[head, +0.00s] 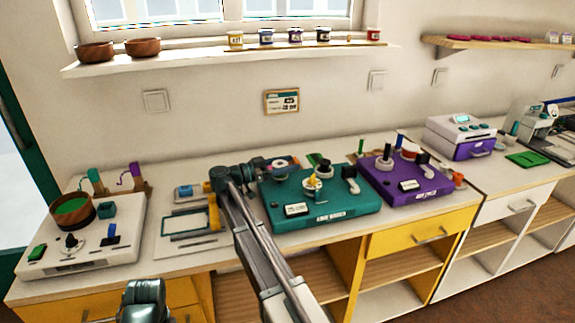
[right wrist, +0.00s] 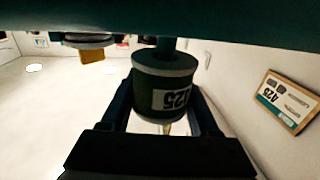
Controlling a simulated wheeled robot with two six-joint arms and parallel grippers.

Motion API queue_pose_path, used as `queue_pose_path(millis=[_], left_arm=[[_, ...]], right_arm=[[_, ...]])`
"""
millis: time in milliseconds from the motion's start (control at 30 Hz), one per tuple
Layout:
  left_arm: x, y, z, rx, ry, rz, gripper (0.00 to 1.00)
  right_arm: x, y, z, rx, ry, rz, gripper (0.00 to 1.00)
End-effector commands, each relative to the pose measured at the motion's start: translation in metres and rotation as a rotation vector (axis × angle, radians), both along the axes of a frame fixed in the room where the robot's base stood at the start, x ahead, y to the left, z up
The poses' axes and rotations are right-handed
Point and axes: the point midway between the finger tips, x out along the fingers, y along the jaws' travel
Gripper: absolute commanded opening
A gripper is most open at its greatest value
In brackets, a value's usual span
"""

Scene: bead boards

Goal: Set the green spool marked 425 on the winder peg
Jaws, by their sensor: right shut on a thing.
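My right gripper (head: 279,166) reaches over the back left of the teal winder board (head: 345,207). It is shut on the green spool (right wrist: 165,88), which sits between the fingers in the right wrist view. The spool is dark green with pale rims, and its white label shows upside down, ending in 25; the first digit is unclear. The wrist view looks upside down, with a teal surface (right wrist: 230,28) along its top. A dark teal post (right wrist: 168,46) lies between that surface and the spool. I cannot tell whether the spool is around it. My left gripper's fingers do not show.
A purple board (head: 430,186) stands right of the teal one. A white tray (head: 95,262) with a wooden bowl (head: 72,210) is at the left. A framed card (head: 282,101) hangs on the wall behind; it also shows in the wrist view (right wrist: 287,100).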

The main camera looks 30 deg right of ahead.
Motion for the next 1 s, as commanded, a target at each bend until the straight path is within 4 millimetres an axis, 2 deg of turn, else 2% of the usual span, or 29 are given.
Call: queue_pose_path(millis=[300, 333, 467, 500, 767, 967, 1000], left_arm=[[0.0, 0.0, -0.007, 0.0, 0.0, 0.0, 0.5], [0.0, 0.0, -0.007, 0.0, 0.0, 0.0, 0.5], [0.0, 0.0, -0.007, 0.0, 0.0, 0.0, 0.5], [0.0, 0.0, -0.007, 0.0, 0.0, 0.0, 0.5], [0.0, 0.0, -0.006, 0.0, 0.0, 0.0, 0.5], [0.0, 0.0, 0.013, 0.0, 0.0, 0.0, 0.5], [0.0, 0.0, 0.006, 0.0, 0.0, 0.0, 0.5]], right_arm=[[0.0, 0.0, -0.007, 0.0, 0.0, 0.0, 0.04], [0.0, 0.0, -0.007, 0.0, 0.0, 0.0, 0.65], [0.0, 0.0, -0.007, 0.0, 0.0, 0.0, 0.89], [0.0, 0.0, -0.007, 0.0, 0.0, 0.0, 0.92], [0.0, 0.0, -0.006, 0.0, 0.0, 0.0, 0.92], [0.0, 0.0, 0.013, 0.0, 0.0, 0.0, 0.92], [0.002, 0.011, 0.006, 0.0, 0.0, 0.002, 0.92]])
